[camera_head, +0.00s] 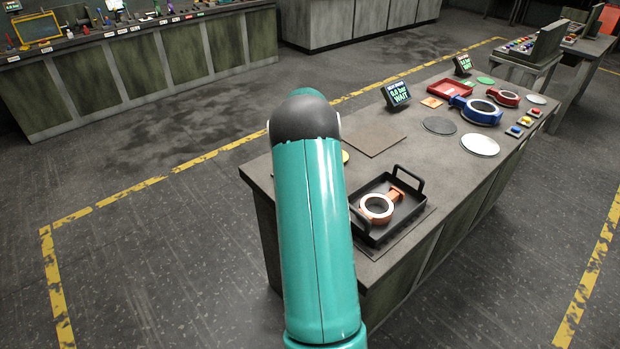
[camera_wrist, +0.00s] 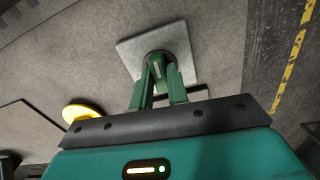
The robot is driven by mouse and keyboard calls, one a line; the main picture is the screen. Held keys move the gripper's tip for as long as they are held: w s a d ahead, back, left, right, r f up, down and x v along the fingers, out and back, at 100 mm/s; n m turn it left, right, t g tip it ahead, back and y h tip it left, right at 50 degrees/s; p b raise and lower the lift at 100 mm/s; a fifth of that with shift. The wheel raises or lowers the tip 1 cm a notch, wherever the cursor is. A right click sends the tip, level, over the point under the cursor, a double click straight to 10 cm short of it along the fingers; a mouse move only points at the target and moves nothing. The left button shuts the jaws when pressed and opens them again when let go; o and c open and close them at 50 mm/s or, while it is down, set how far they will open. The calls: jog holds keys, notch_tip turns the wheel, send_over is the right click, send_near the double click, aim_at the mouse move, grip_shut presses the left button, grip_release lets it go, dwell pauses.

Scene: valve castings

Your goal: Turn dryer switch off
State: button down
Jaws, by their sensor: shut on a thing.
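In the wrist view a dark round switch knob (camera_wrist: 158,55) stands on a square light-grey plate (camera_wrist: 184,40) on the bench top. My gripper (camera_wrist: 159,75) reaches down to it with its two green fingers on either side of the knob and is shut on it. A small pale mark shows between the fingertips. Which way the switch is turned I cannot tell. In the head view my teal arm hides the gripper and the switch.
A yellow disc (camera_wrist: 82,110) lies left of the fingers in the wrist view. In the head view a black tray (camera_head: 366,236) holds an orange ring casting (camera_head: 377,208) right of my arm. Two displays (camera_head: 397,95) reading 0.0 bar WAIT and a blue casting (camera_head: 478,110) stand farther back.

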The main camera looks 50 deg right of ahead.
jog(key=shift+n, duration=0.5)
jog(key=c, duration=1.4)
grip_release()
jog(key=shift+o, duration=0.2)
notch_tip(320, 180, up, 14)
